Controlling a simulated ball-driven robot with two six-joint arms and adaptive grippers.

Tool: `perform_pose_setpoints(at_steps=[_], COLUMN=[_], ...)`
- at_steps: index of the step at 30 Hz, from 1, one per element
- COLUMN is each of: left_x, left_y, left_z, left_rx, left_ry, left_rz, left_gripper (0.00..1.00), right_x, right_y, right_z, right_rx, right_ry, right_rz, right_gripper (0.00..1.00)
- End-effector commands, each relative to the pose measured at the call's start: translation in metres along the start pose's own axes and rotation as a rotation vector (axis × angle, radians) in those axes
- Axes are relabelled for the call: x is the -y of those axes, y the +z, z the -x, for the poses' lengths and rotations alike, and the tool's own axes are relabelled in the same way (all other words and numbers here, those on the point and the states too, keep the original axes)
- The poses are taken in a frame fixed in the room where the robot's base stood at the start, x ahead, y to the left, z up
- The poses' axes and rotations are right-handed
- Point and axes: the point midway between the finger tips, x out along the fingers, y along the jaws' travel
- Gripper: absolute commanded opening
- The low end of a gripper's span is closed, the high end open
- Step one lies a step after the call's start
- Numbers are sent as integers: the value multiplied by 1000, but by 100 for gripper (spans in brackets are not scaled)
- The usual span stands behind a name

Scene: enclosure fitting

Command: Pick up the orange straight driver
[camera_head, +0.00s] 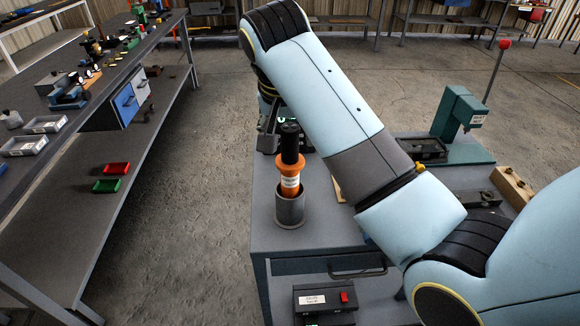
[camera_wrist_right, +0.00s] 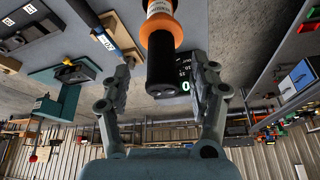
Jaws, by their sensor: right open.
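The orange straight driver (camera_head: 289,170) stands upright in a grey cylindrical holder (camera_head: 290,209) on the grey cart. It has an orange body, a white label and a black top end; its lower part is hidden in the holder. In the right wrist view the driver (camera_wrist_right: 160,45) comes in from the top, its black end between the two fingers without visible contact. My right gripper (camera_wrist_right: 163,68) is open and empty. In the head view the right gripper (camera_head: 268,128) is just behind and left of the black end, partly hidden by my arm. My left gripper is out of view.
The grey cart (camera_head: 270,237) also carries a teal press (camera_head: 456,112) and a wooden block (camera_head: 512,186) at the right. A small box with a red switch (camera_head: 325,299) sits lower in front. A long workbench (camera_head: 75,118) stands left, with open floor between.

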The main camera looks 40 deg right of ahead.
Motion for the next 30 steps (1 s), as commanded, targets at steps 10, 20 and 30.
perform_pose_setpoints(at_steps=[10,20,30], left_x=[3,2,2], left_y=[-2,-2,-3], left_z=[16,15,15], left_rx=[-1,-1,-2], left_ry=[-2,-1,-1], left_rz=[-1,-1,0], left_gripper=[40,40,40], right_x=[2,2,2], right_y=[-4,-4,-4], right_z=[-46,-50,-49], right_rx=[1,0,0], right_ry=[1,0,0], right_rz=[2,1,1], right_gripper=[61,52,8])
